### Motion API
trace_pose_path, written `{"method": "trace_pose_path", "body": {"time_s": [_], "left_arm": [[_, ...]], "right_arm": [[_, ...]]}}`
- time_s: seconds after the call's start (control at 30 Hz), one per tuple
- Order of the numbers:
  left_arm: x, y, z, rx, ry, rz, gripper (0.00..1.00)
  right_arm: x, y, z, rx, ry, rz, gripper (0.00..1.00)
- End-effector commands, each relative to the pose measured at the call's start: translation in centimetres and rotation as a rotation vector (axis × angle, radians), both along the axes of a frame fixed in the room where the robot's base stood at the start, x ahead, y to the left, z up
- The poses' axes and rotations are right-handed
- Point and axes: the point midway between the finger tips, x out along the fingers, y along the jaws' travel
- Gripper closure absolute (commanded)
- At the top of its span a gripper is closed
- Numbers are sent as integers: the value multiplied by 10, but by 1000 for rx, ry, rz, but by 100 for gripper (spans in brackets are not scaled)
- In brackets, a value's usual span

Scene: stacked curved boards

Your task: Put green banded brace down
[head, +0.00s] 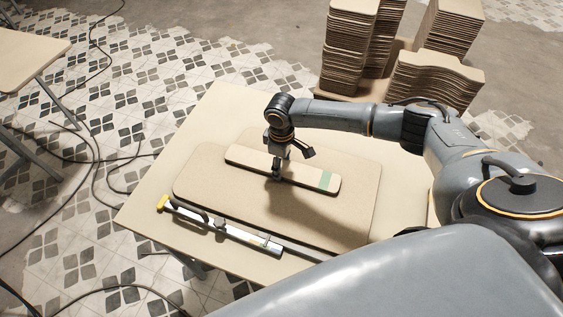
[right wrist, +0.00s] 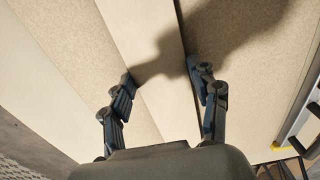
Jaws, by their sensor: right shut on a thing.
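The brace, a long narrow pale board with rounded ends, has a green band (head: 325,181) near its right end. It lies level over the middle of a larger tan board (head: 345,222) on the table. My right gripper (head: 277,174) is above it, shut on the brace across its width near the middle. In the right wrist view my fingers (right wrist: 163,80) stand on either side of the pale brace (right wrist: 145,35); the green band is out of that view. I cannot tell whether the brace touches the tan board or hovers just above. My left gripper is not in view.
A bar clamp (head: 225,229) with a yellow end lies along the table's front edge. The table (head: 225,105) is clear at the back left. Tall stacks of curved boards (head: 436,80) stand behind it. Another table (head: 28,55) is far left; cables lie on the floor.

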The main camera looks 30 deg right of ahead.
Motion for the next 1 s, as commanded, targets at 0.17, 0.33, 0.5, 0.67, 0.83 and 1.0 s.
{"method": "trace_pose_path", "body": {"time_s": [0.17, 0.33, 0.5, 0.67, 0.83, 1.0], "left_arm": [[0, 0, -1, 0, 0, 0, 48], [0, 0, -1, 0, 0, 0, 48], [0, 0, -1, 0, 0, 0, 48], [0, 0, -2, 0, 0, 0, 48], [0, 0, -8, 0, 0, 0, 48], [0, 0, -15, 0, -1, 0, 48]], "right_arm": [[0, 0, -3, 0, 1, -1, 25], [0, 0, -3, -1, 1, -1, 17], [0, 0, -2, -1, 1, -1, 17], [1, 0, 6, 0, -1, -1, 17], [1, 0, 36, 1, -3, 1, 17], [1, 0, 74, 2, -4, 0, 17]]}}
